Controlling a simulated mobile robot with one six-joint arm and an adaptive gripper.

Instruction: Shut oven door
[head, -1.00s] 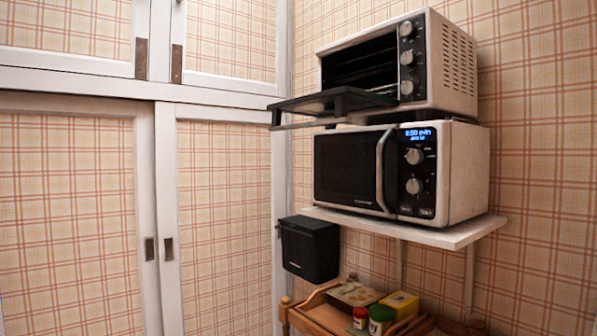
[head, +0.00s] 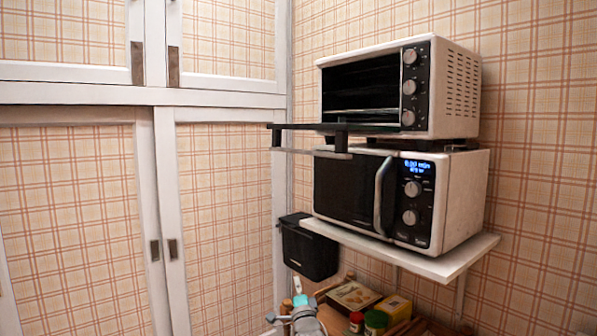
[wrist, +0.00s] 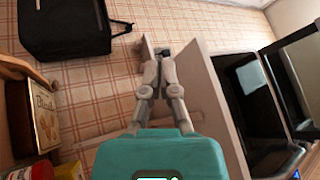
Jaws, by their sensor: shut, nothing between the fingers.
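The toaster oven (head: 432,88) sits on top of the microwave in the head view. Its door (head: 335,128) is open, folded down flat and sticking out to the left, seen nearly edge-on. The handle bar (head: 310,151) is at the door's outer end. My gripper (head: 298,286) is low in the head view, below the oven door and near the black box. In the wrist view my gripper (wrist: 162,56) is shut and empty, with its fingertips together beside the white shelf edge. It is apart from the oven door.
The microwave (head: 345,190) stands on a white wall shelf (head: 440,262). A black box (head: 308,250) hangs left of the shelf. Below is a wooden cart (head: 405,328) with jars and packets. White cabinets (head: 60,95) fill the left side. Open air lies left of the oven door.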

